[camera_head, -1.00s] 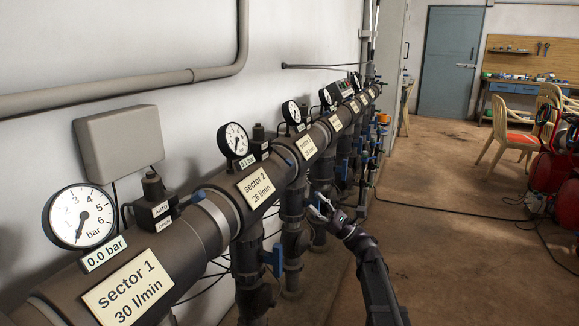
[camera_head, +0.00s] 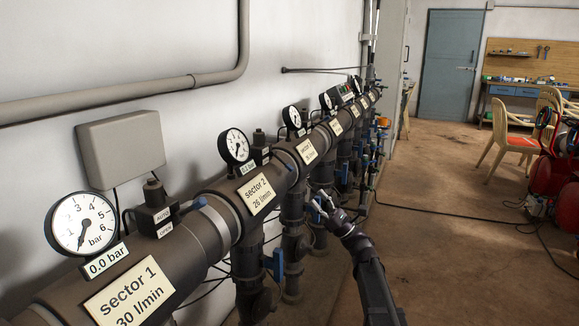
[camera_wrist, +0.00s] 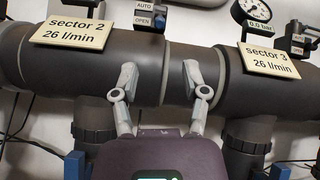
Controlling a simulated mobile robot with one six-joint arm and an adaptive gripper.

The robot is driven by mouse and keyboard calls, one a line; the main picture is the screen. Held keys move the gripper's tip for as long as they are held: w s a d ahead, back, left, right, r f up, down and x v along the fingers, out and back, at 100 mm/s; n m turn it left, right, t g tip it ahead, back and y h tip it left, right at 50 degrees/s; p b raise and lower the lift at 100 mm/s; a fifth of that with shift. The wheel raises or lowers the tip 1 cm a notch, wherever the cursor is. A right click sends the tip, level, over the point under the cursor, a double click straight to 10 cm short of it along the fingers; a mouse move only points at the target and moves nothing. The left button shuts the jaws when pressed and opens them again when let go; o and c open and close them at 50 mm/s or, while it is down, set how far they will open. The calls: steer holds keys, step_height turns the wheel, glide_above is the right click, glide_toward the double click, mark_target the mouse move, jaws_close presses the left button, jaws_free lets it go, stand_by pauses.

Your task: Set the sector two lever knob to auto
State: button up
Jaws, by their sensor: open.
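The sector 2 control block (camera_wrist: 145,14) is at the top edge of the wrist view, with an AUTO plate above an OPEN plate. A small blue lever knob (camera_wrist: 160,20) shows beside the OPEN plate; the picture's edge crops the block. The sector 2 sign (camera_wrist: 70,33) is to its left on the dark pipe, and it also shows in the head view (camera_head: 257,193). My gripper (camera_wrist: 160,70) is open and empty, its fingers apart in front of the pipe and below the block. In the head view my gripper (camera_head: 321,200) is right of the manifold.
The sector 3 sign (camera_wrist: 268,61) and its gauge (camera_wrist: 251,11) are to the right. Blue valve handles (camera_head: 278,264) hang below the pipe. A sector 1 block (camera_head: 157,210) is nearer me. Open floor (camera_head: 450,260) is to the right.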

mark_target(290, 167)
steer(key=shift+p+x, duration=4.15)
steer(key=shift+x, duration=2.05)
steer(key=shift+d, duration=0.1)
steer(key=shift+c, duration=0.3)
jaws_close()
